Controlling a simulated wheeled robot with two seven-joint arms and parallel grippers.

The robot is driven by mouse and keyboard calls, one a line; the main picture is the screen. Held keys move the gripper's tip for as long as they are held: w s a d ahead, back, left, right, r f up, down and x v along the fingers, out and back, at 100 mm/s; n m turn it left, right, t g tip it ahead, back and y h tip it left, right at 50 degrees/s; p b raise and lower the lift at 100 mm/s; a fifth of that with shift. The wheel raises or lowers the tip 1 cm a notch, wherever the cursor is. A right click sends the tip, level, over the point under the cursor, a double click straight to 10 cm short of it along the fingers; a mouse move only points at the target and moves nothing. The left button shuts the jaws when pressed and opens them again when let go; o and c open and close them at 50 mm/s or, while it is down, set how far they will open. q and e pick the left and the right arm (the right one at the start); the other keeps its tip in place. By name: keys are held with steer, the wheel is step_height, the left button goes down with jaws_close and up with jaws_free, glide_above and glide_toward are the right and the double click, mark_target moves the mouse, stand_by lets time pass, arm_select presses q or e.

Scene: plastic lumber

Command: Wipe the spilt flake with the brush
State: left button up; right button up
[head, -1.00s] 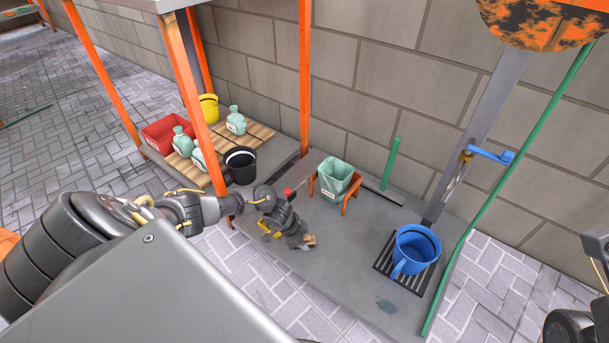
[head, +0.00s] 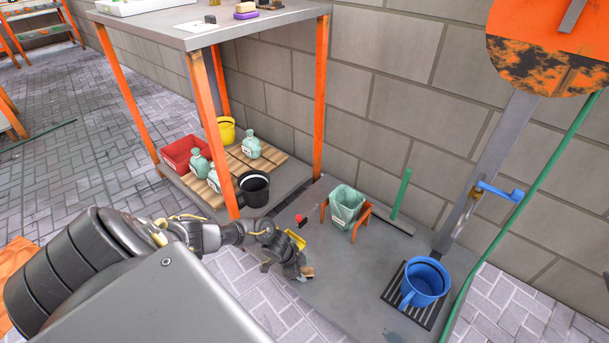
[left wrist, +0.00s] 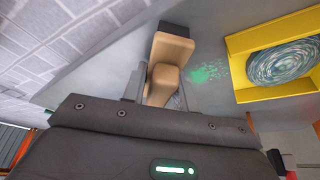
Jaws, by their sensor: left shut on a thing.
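My left gripper (left wrist: 160,90) is shut on a brush (left wrist: 168,62) with a pale wooden body; the brush also shows in the head view (head: 307,271), low over the grey floor slab. In the left wrist view the spilt flake (left wrist: 208,72) is a patch of green specks on the grey surface, just right of the brush and apart from it in the picture. Whether the bristles touch the surface is hidden. My left gripper covers the flake in the head view. My right gripper is not in view.
A yellow tray (left wrist: 237,44) with a round, swirled dark thing lies right of the flake. A black bucket (head: 254,188) stands by the table leg.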

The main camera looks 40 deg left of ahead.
mark_target(307, 266)
arm_select(q)
steer(key=shift+w+f+b, duration=0.15)
steer(key=shift+w+b, duration=0.55)
steer(key=shift+w, duration=1.15)
steer(key=shift+w, duration=0.1)
steer(key=shift+w+b, duration=0.8)
steer(key=shift+w, duration=0.5)
steer(key=shift+w+r, duration=0.2)
steer(key=shift+w, duration=0.2)
steer(key=shift+w+f+b, duration=0.25)
steer(key=shift+w+b, duration=0.85)
steer(key=shift+w, duration=0.15)
steer(key=shift+w+a+r, duration=0.1)
steer(key=shift+w, duration=0.45)
